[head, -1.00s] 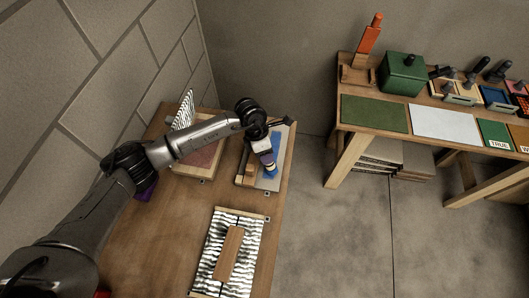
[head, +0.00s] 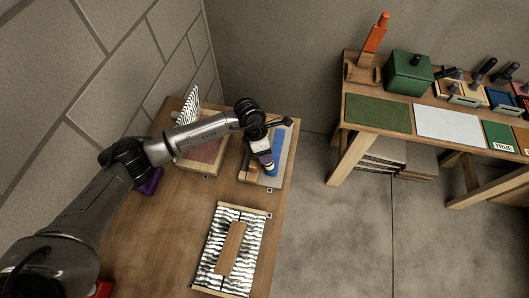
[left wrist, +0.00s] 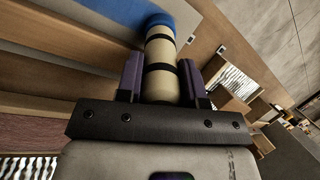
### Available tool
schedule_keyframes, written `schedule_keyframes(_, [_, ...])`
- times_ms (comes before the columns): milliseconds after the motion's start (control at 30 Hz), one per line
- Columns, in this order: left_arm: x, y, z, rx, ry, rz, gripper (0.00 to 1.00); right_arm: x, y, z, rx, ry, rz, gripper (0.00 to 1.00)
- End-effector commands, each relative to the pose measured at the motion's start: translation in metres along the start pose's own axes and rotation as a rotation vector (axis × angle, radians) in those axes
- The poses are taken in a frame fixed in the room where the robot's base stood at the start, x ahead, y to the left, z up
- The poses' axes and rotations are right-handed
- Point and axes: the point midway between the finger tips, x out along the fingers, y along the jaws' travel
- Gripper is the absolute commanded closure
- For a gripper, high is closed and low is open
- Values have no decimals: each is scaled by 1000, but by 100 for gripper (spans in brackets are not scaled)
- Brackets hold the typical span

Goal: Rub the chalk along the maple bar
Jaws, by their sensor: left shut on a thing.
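My left gripper (head: 266,163) is shut on the chalk (left wrist: 161,60), a cream cylinder with black bands and a blue end, seen between purple fingers in the left wrist view. In the head view the gripper points down over a wooden board at the far right of the table. A blue strip (head: 277,152) runs along that board, beside a grey plate. A pale wooden bar lies to its left; I cannot tell for certain which piece is the maple bar. The chalk's blue end meets the blue area in the wrist view, but contact is unclear. My right gripper is out of view.
A black-and-white striped panel (head: 220,273) with a wooden block (head: 231,249) lies at the table's front right. A separate bench (head: 353,134) with tools stands at the right.

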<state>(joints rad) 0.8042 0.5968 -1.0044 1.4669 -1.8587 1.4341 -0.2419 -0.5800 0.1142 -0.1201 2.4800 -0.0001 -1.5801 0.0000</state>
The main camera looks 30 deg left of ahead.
Motion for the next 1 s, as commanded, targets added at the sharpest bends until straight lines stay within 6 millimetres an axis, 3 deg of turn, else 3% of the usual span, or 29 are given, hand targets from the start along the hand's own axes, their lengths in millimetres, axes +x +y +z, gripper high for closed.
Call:
schedule_keyframes(433, [-1,24,9,-4,4,4,89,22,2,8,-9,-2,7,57])
schedule_keyframes(1000, [-11,23,12,-2,2,3,89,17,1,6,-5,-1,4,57])
